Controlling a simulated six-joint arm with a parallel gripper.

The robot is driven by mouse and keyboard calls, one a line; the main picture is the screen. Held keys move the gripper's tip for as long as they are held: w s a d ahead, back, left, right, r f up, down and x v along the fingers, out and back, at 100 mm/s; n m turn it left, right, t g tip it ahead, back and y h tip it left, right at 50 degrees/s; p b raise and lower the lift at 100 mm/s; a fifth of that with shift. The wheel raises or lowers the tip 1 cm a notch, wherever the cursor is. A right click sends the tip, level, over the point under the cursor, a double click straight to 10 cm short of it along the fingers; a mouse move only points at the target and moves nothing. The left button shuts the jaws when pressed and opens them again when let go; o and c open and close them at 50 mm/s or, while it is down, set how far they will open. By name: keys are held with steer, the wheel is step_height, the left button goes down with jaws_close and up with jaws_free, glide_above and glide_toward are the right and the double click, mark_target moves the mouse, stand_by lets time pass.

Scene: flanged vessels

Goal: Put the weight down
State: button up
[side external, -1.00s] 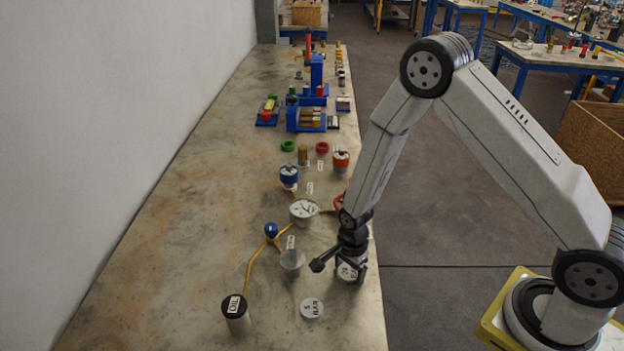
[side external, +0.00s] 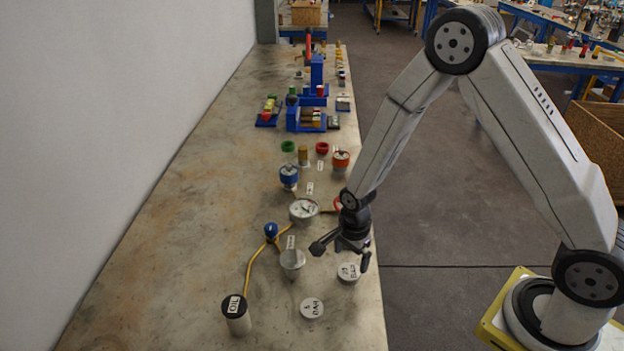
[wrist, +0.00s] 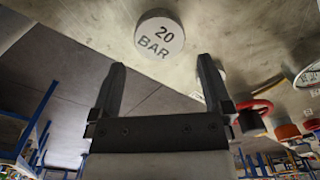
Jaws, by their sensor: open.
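A white round weight marked "20 BAR" (side external: 348,273) stands on the bench near its right edge. It also shows in the wrist view (wrist: 159,36), beyond my fingertips, with its label facing me. My gripper (side external: 365,262) is open and empty, above and apart from this weight. In the wrist view both fingers of my gripper (wrist: 160,75) are spread with nothing between them. A second white weight marked "5 BAR" (side external: 312,308) lies on the bench to the front left.
A grey cup-like vessel (side external: 292,262), a dial gauge (side external: 303,209) and a blue-topped valve (side external: 271,231) on yellow pipe stand left of my gripper. An oil container (side external: 236,314) is at the front left. The left side of the bench is clear.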

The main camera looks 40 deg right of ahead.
mark_target(350, 271)
step_height(350, 271, up, 7)
stand_by(0.5)
steer(key=shift+r, duration=0.1)
stand_by(0.3)
steer(key=s+d+r+n+t, duration=0.2)
steer(key=s+r+n, duration=0.6)
steer(key=n, duration=1)
steer(key=shift+s+r+t, duration=0.15)
steer(key=shift+s+t, duration=0.15)
steer(key=shift+s, duration=0.2)
steer(key=shift+c, duration=0.2)
stand_by(0.5)
